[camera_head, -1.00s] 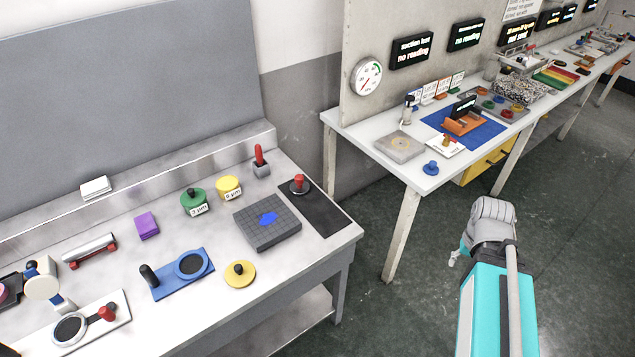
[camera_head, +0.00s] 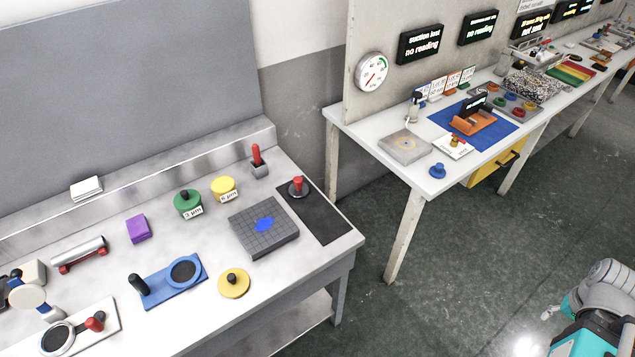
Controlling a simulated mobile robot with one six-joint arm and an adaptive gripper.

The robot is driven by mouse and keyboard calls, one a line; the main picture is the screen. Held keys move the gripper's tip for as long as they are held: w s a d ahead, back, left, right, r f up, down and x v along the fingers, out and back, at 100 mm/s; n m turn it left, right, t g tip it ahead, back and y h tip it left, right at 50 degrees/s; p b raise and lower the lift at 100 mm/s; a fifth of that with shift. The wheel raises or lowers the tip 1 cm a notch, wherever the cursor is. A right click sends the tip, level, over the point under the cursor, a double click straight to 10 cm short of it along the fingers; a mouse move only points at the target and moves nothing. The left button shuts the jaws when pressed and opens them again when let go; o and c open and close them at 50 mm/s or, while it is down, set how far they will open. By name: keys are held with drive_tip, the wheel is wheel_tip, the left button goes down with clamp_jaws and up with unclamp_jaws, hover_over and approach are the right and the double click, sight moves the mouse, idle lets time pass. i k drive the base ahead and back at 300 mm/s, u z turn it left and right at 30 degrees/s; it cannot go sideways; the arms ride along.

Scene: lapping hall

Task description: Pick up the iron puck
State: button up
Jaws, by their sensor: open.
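A dark grey, metal-looking round puck with a red knob (camera_head: 298,188) stands upright on a black mat (camera_head: 325,220) at the right end of the near bench; it looks like the iron puck, though no label shows. A yellow disc with a black knob (camera_head: 233,283) lies nearer the bench's front edge. My arm shows at the bottom right, over the floor and well away from the puck.
Left of the mat is a dark gridded block with a blue patch (camera_head: 264,231). A red-handled tool in a grey holder (camera_head: 258,162) stands behind the puck. Floor separates the bench from a white table (camera_head: 390,165).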

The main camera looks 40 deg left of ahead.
sight(298, 189)
drive_tip(key=z, duration=0.35)
drive_tip(key=k, duration=0.8)
drive_tip(key=u, duration=1.95)
drive_tip(key=i, duration=0.2)
drive_tip(key=z, duration=0.05)
